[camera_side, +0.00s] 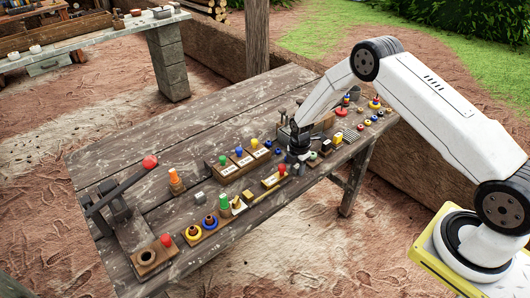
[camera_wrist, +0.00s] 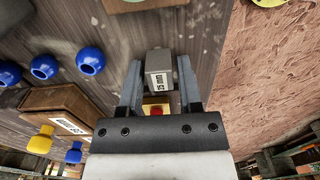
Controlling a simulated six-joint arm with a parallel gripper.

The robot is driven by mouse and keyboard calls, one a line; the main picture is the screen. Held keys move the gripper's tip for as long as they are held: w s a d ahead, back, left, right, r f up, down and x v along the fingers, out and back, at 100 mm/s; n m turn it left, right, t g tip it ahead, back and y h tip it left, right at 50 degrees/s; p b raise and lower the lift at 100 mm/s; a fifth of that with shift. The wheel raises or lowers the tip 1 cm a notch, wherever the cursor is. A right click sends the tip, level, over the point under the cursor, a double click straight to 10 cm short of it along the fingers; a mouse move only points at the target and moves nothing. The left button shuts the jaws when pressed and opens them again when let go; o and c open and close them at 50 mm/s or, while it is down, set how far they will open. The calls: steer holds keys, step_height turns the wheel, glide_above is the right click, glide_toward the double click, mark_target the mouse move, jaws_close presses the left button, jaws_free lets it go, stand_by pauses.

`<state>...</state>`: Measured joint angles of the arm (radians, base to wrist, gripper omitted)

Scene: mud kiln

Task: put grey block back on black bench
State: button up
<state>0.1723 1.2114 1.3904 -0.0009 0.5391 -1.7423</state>
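The grey block (camera_wrist: 159,62), with a white "25 mm" label, stands between the two fingers of my gripper (camera_wrist: 160,75) in the wrist view. Narrow gaps seem to show on both sides of it, so the fingers look open around it, not closed on it. In the side view my gripper (camera_side: 299,158) is low over the wooden table, among small items near its front edge. The block between the fingers cannot be made out there. I cannot pick out the black bench for certain in either view.
A wooden holder (camera_wrist: 65,105) and several blue knobs (camera_wrist: 90,61) lie left of the fingers. A small yellow piece with a red top (camera_wrist: 156,106) shows between them. The table's back left is clear.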

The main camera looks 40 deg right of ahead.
mark_target(297, 167)
steer(key=shift+o, duration=0.9)
steer(key=shift+r, duration=0.15)
step_height(297, 167, up, 12)
stand_by(0.8)
steer(key=s+a+r+m+t, duration=0.1)
steer(key=s+a+r+m, duration=0.2)
steer(key=s+m, duration=0.3)
steer(key=s+a+r+m, duration=0.2)
steer(key=s+r+m, duration=0.3)
steer(key=s, duration=0.3)
steer(key=s+a+r+m+t, duration=0.1)
steer(key=s+a+r+m, duration=0.2)
steer(key=s+m, duration=0.4)
steer(key=shift+s+a+r+t, duration=0.35)
steer(key=shift+s+r, duration=0.1)
steer(key=shift+r, duration=0.15)
